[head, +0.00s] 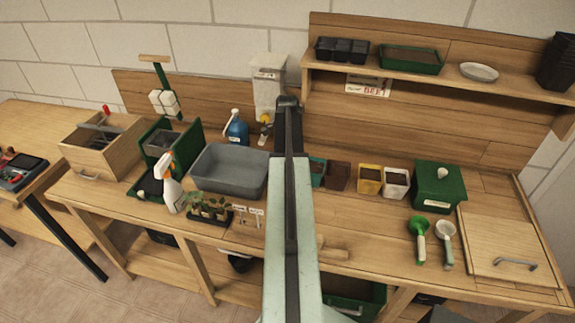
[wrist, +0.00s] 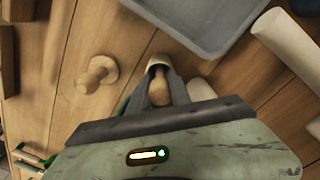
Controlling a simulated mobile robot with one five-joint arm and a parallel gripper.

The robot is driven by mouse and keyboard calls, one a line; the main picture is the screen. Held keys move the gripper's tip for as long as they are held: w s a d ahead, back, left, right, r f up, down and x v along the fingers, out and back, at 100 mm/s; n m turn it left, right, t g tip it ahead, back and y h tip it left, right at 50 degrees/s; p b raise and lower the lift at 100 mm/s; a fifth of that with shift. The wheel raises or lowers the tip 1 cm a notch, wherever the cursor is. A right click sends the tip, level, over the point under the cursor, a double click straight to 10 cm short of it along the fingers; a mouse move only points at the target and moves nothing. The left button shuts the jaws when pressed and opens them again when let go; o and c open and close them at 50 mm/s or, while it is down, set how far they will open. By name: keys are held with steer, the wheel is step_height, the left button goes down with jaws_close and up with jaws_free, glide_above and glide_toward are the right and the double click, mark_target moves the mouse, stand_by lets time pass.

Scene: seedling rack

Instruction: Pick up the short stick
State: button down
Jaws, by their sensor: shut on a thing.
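In the wrist view my gripper (wrist: 160,70) points down at the wooden bench, its dark fingers closed around a short tan wooden piece (wrist: 159,90). This looks like the short stick; only its rounded part between the fingers shows. In the head view my own arm covers the gripper and the held piece. A second wooden piece, a peg with a round flat end (wrist: 97,73), lies on the bench to the left of my gripper in the wrist view, apart from it.
A grey tray (head: 229,169) stands on the bench left of my arm; its edge (wrist: 200,40) is close to my gripper. A spray bottle (head: 172,190) and seedling tray (head: 209,217) are nearby.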

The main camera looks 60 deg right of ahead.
step_height(320, 180, up, 10)
steer(key=p, duration=1)
steer(key=shift+r, duration=0.15)
